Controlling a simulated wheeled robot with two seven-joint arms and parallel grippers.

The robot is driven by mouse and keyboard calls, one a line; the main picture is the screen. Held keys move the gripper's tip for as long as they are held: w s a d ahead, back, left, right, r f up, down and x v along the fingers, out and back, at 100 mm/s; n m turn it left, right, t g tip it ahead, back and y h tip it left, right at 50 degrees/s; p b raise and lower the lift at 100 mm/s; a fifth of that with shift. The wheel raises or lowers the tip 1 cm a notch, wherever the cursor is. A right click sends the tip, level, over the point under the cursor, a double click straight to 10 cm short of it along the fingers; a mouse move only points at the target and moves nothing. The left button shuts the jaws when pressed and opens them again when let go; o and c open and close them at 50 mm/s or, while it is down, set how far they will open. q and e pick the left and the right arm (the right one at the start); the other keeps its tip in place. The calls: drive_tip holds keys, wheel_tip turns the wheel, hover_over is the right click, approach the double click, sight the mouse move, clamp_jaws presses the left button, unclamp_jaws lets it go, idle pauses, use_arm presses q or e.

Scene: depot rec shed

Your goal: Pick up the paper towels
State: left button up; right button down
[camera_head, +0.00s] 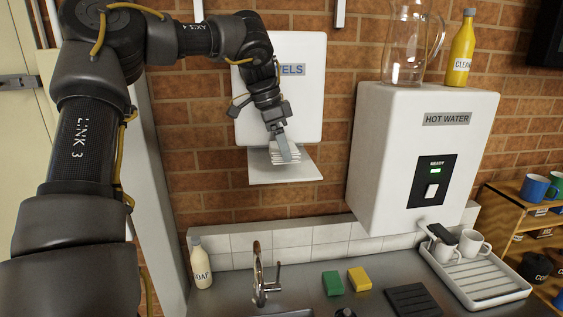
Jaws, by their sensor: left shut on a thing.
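The white towel dispenser (309,102) hangs on the brick wall, its label partly hidden by my left arm. The white paper towels (289,156) are a small stack at the dispenser's tray (308,174). My left gripper (284,152) reaches down in front of the dispenser and is shut on the paper towels, at or just above the tray. I cannot tell whether the stack still touches the tray. My right gripper is not in view.
A white hot water unit (385,150) juts out to the right, with a glass jug (408,45) and a yellow cleaner bottle (460,50) on top. Below are a tap (262,275), soap bottle (201,263), sponges (345,281) and a drying rack (480,279) with mugs.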

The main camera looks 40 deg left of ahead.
use_arm(q)
wheel_tip(320, 180, up, 3)
drive_tip(key=shift+r+b, duration=0.15)
drive_tip(key=shift+b, duration=0.2)
drive_tip(key=s+d+b, duration=0.8)
drive_tip(key=s+d, duration=0.4)
drive_tip(key=d, duration=0.3)
drive_tip(key=shift+s+d+b, duration=0.2)
drive_tip(key=shift+b, duration=0.1)
